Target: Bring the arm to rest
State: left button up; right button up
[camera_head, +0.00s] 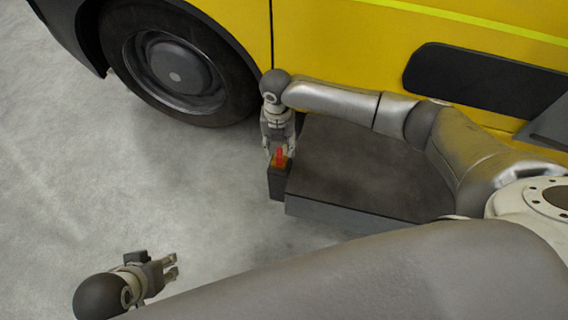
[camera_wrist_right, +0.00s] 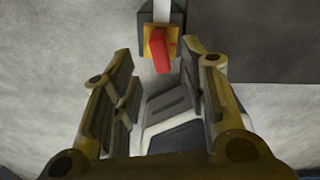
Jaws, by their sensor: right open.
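A small dark box (camera_head: 278,183) with a red lever (camera_head: 280,157) on an orange-yellow top stands beside a low dark platform. My right gripper (camera_head: 280,150) is just over the box, its fingers parted near the lever. In the right wrist view, the red lever (camera_wrist_right: 160,50) on its yellow plate (camera_wrist_right: 152,35) shows beyond the open fingers (camera_wrist_right: 160,85); nothing is held between them. My left gripper (camera_head: 172,266) is low at the left over the floor, its two fingers apart and empty.
A yellow vehicle (camera_head: 330,50) with a black wheel (camera_head: 178,70) stands behind. The low dark platform (camera_head: 360,170) lies right of the box, under my right arm. The grey floor (camera_head: 120,190) at left is clear.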

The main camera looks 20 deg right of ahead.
notch_tip(320, 180, up, 6)
jog(key=shift+r, duration=0.2)
